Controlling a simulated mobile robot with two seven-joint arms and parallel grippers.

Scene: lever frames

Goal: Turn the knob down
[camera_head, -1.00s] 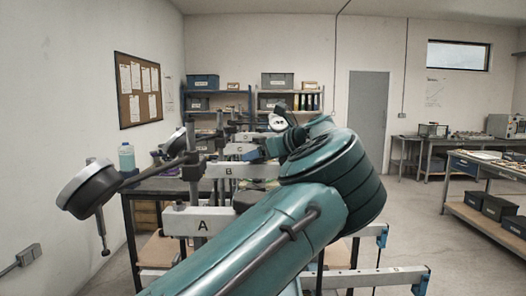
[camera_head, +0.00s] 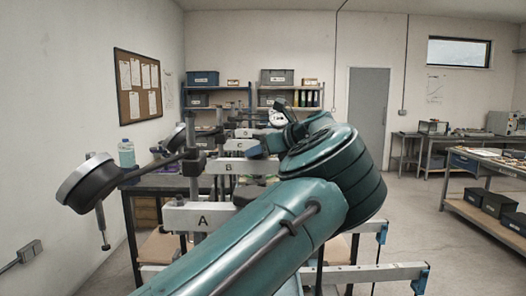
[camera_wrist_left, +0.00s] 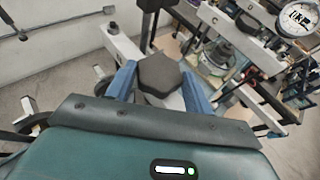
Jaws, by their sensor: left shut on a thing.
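In the left wrist view a dark, many-sided knob (camera_wrist_left: 158,74) sits between the two blue fingers of my left gripper (camera_wrist_left: 160,80). The fingers are closed on its sides. In the head view my teal left arm rises from the bottom, and its wrist covers the knob. Only a small blue part of the left gripper (camera_head: 252,151) shows beside the wrist, near the row of lettered beams. My right gripper is not in view.
Grey lettered beams, the nearest marked A (camera_head: 198,217), stand in a row. A lever with a round pan (camera_head: 85,183) sticks out left. A dial gauge (camera_wrist_left: 297,19) shows in the wrist view. Open floor (camera_head: 405,225) lies right.

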